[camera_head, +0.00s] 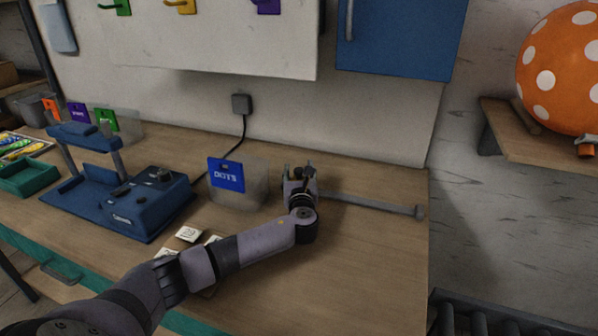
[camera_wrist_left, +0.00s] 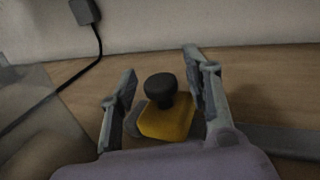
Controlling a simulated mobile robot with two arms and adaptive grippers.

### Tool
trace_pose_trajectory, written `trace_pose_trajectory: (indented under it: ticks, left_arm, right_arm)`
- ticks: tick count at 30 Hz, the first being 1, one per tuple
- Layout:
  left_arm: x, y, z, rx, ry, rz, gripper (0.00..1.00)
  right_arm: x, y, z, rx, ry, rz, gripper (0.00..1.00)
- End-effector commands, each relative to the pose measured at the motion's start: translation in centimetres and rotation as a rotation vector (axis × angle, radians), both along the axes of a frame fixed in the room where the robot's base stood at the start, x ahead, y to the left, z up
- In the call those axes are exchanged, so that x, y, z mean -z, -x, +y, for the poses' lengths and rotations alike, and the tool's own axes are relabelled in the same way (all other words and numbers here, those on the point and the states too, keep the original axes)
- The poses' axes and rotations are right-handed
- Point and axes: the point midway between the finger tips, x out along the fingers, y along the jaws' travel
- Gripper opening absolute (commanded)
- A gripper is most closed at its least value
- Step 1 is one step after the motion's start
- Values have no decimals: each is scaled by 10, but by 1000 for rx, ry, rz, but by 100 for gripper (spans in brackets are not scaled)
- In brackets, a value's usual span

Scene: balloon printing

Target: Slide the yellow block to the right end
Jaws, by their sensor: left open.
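The yellow block (camera_wrist_left: 168,124) with a round black knob (camera_wrist_left: 160,87) on top shows in the left wrist view. My left gripper (camera_wrist_left: 160,82) is open, with one finger on each side of the block and knob. I cannot tell whether the fingers touch it. In the head view my left gripper (camera_head: 300,172) hides the block. It is at the left part of a grey rail (camera_head: 365,203), which runs along the table to an end stop (camera_head: 420,212) at the right. My right gripper is not in view.
A clear bin with a blue DOTS label (camera_head: 227,174) stands just left of my gripper. A blue machine (camera_head: 130,205) is further left. White tiles (camera_head: 188,234) lie near my forearm. The table (camera_head: 375,260) is clear in front of the rail. A wall is behind.

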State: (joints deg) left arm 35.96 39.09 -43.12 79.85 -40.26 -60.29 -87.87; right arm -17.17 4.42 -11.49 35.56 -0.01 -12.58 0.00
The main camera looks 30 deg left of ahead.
Motion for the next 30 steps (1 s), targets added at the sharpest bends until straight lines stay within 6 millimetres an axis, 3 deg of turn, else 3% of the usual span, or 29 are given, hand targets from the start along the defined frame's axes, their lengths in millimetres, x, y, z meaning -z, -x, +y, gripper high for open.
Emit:
trace_pose_trajectory:
  ticks: [2,21,30]
  left_arm:
    - [0,0,0,0,0,0,44]
    - [0,0,0,0,-1,1,1]
    - [0,0,0,0,-1,1,0]
  right_arm:
    - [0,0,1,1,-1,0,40]
    - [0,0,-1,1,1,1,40]
    - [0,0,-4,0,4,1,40]
